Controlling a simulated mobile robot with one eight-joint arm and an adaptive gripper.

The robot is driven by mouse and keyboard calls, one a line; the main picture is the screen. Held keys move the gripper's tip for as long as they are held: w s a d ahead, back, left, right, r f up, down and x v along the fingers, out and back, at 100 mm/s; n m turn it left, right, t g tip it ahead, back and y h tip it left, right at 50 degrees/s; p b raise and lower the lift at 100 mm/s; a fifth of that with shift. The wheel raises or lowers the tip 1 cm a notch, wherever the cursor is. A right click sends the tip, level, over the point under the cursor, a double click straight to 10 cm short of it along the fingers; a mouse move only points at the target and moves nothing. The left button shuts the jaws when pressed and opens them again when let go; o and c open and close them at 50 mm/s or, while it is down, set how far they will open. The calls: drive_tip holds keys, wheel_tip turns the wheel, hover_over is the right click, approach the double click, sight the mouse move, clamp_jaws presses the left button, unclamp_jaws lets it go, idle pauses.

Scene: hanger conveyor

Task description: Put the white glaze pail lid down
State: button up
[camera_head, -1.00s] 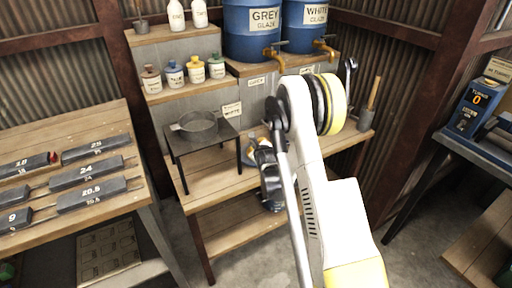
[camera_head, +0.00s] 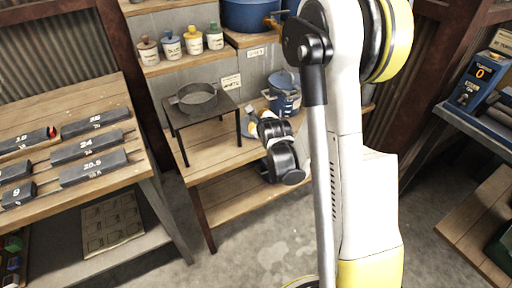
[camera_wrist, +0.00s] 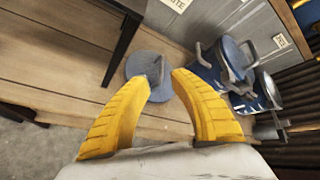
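A flat blue-grey round lid (camera_wrist: 140,68) with a small upright handle appears to rest on the wooden bench in the wrist view. In the head view it shows only in part (camera_head: 251,129), beside my gripper. My gripper (camera_wrist: 164,82) has its two yellow fingers apart. Its tips are at the near edge of the lid, with the handle just beyond the gap and no clear grip on it. In the head view my gripper (camera_head: 262,122) is low over the bench, its tips small and partly hidden. The lid's label is not visible.
A blue pail (camera_head: 285,101) stands right of the lid. The wrist view shows blue pails (camera_wrist: 232,64) close together there. A dark stand with a round sieve (camera_head: 194,97) is to the left. Small jars (camera_head: 193,42) line a shelf behind. Bare bench lies in front of the lid.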

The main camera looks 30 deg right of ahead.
drive_tip(key=s+a+r+n+g+y, duration=0.1)
drive_tip(key=s+a+r+n, duration=0.55)
drive_tip(key=r+n, duration=0.25)
drive_tip(key=s+a+r+n+g+y, duration=0.1)
drive_tip(key=s+a+n, duration=0.4)
drive_tip(key=s+n, duration=0.5)
drive_tip(key=s+a+r+n+g+y, duration=0.1)
drive_tip(key=s+a+r+n+g, duration=0.1)
drive_tip(key=s+n, duration=0.8)
drive_tip(key=s+a+r, duration=0.1)
drive_tip(key=s+a, duration=0.1)
drive_tip(key=shift+a+r, duration=0.15)
drive_tip(key=shift+a, duration=0.2)
drive_tip(key=shift+s, duration=0.1)
